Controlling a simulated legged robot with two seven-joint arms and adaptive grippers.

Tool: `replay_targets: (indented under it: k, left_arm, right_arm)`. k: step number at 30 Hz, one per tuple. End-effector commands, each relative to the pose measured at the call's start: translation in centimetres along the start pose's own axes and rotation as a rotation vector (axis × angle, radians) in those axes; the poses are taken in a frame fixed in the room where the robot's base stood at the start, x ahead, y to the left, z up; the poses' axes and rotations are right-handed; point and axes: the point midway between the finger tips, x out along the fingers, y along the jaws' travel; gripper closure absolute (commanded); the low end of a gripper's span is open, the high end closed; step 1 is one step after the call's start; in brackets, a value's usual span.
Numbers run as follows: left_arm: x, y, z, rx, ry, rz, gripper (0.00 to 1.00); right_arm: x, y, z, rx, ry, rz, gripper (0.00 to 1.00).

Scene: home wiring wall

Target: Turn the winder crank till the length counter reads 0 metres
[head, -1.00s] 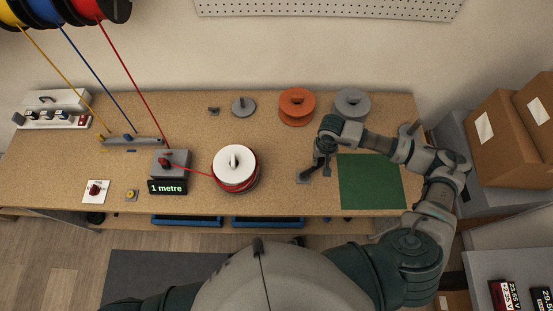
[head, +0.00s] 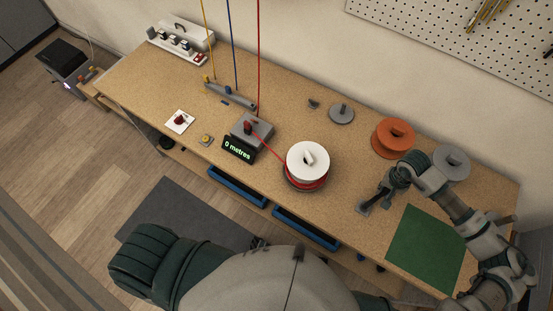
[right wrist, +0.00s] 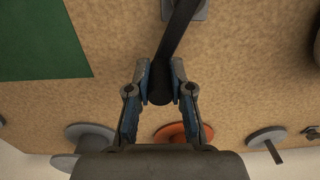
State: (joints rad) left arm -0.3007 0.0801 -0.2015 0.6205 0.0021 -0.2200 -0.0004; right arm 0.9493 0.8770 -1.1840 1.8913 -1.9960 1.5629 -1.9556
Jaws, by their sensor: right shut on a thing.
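The length counter (head: 238,148) is a black display with green text at the middle front of the bench. It reads "0 metres". The winder spool (head: 307,163) is white, with red wire wound around it, and stands to the right of the counter. The winder crank is a dark arm on a small grey plate (head: 364,208), right of the spool. In the right wrist view the crank's dark bar (right wrist: 178,40) reaches down between my fingers. My right gripper (right wrist: 160,82) is shut on the crank's handle end. My left gripper is not in view.
A red wire runs from above through a grey block (head: 252,128) to the spool. An orange spool (head: 394,138) and a grey spool (head: 451,162) stand behind my right arm. A green mat (head: 426,248) lies to the right of the crank. Blue trays (head: 237,187) sit under the front edge.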

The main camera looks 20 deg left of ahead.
Motion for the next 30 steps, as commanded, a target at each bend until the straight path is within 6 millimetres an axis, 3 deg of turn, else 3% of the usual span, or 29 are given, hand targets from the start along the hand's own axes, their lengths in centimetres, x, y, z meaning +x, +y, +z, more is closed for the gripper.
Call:
replay_targets:
  k: [11, 22, 30]
  left_arm:
    - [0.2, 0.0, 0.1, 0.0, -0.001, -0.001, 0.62]
    - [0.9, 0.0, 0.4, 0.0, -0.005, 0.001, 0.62]
    - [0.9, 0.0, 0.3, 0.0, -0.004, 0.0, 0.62]
  right_arm:
    - [0.2, -0.3, -0.1, 0.0, -0.002, 0.001, 1.0]
    - [0.2, -2.4, -0.5, 0.0, -0.001, 0.002, 1.0]
    - [0.1, -2.4, -0.5, 0.001, 0.0, 0.002, 1.0]
